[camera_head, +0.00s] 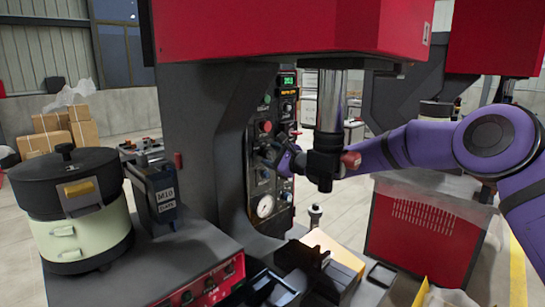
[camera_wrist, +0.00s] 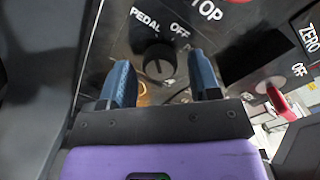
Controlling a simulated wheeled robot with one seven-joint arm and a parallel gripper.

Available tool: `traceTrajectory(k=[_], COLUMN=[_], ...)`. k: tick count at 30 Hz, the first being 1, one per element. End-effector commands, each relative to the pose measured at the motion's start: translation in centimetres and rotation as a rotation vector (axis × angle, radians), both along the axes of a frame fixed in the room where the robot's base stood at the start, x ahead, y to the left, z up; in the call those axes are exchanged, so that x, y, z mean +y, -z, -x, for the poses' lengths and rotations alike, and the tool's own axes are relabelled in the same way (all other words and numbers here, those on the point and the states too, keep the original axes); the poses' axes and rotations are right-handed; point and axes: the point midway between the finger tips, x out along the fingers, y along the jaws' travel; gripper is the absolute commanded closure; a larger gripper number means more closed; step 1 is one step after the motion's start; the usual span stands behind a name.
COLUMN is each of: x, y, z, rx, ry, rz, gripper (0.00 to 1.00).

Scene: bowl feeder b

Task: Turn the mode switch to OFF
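The mode switch (camera_wrist: 158,61) is a round black knob on a dark panel in the wrist view. The labels PEDAL and OFF stand above it, PEDAL to the left and OFF to the right. I cannot tell for sure which label its grip points at. My gripper (camera_wrist: 161,76) has its two blue fingers apart, one on each side of the knob, with a gap visible on both sides.
A red-handled switch (camera_wrist: 281,104) marked ZERO and OFF sits right of my gripper. The vertical press ram (camera_head: 331,100) stands in front of my forearm. A pressure gauge (camera_head: 265,206) is low on the panel. A lidded feeder bowl (camera_head: 82,238) stands at left.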

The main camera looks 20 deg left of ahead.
Motion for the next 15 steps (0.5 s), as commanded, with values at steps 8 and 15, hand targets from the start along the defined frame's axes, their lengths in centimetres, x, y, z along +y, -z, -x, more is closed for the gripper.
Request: traceTrajectory(k=[8,15], x=[-0.02,-0.05], y=[-0.01,0.04], z=[-0.01,-0.03], rx=[0.0,0.033], ry=[0.0,0.001], rz=[0.0,-0.013], gripper=[0.89,0.89])
